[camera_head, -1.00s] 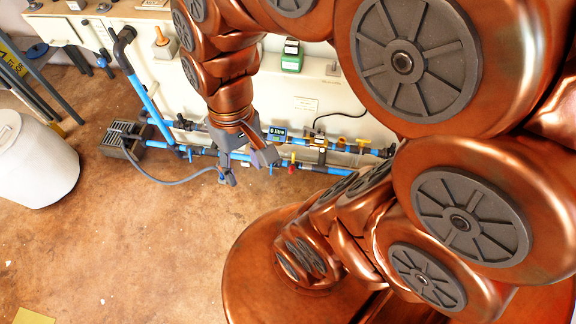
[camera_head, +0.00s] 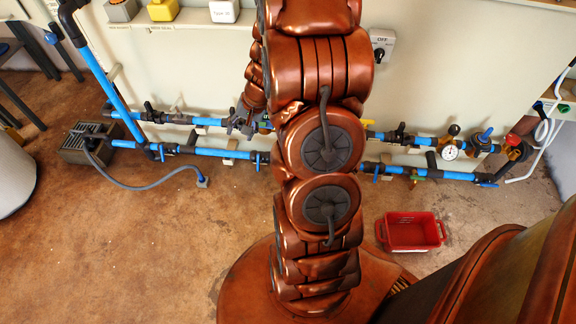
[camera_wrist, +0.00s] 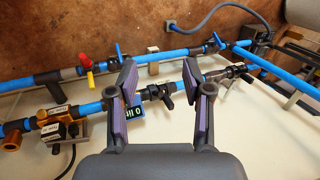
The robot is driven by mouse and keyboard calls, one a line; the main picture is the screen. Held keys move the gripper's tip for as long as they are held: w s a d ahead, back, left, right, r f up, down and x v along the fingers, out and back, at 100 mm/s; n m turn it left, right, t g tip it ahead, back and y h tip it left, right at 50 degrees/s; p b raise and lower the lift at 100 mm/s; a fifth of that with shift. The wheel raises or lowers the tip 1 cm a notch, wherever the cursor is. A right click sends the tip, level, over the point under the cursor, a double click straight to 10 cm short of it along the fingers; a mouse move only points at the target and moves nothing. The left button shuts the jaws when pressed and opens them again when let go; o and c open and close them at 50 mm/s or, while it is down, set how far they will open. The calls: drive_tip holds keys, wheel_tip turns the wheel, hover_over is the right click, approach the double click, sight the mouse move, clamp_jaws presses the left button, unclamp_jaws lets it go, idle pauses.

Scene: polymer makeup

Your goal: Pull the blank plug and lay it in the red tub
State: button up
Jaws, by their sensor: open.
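The red tub (camera_head: 411,232) stands on the floor to the right of my base in the head view, and it looks empty. My gripper is at the pipes against the wall in the head view (camera_head: 241,124), partly hidden by my arm. In the wrist view my gripper (camera_wrist: 160,72) is open, with its two padded fingers apart and nothing held. Between and beyond the fingers is a blue pipe line with a black fitting (camera_wrist: 156,92) and a small digital display (camera_wrist: 133,112), partly covered by the left finger. I cannot tell which part is the blank plug.
Two blue pipe runs (camera_head: 210,152) with valves go along the wall. A grey hose (camera_head: 150,187) runs across the floor from a dark grey box (camera_head: 85,146). A pressure gauge (camera_head: 450,151) is at the right. The floor in front is mostly clear.

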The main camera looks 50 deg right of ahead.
drive_tip(key=s+d+f+m+h+b, duration=0.1)
drive_tip(key=s+d+f+m+b, duration=0.15)
drive_tip(key=d+f, duration=0.4)
drive_tip(key=s+d+f+m+b, duration=0.1)
drive_tip(key=d+f+b, duration=0.2)
drive_tip(key=f, duration=0.6)
drive_tip(key=s+d+f+m+h+b, duration=0.1)
drive_tip(key=d+f+b, duration=0.2)
drive_tip(key=d+f, duration=0.35)
drive_tip(key=shift+s+a+b+x, duration=0.15)
drive_tip(key=shift+b+x, duration=0.45)
drive_tip(key=shift+x, duration=0.85)
drive_tip(key=shift+a+b+x, duration=0.2)
drive_tip(key=shift+b+x, duration=0.35)
drive_tip(key=shift+x, duration=0.85)
drive_tip(key=shift+s+a+b+x, duration=0.15)
drive_tip(key=shift+b+x, duration=0.45)
drive_tip(key=shift+x, duration=0.85)
drive_tip(key=shift+w, duration=0.1)
clamp_jaws()
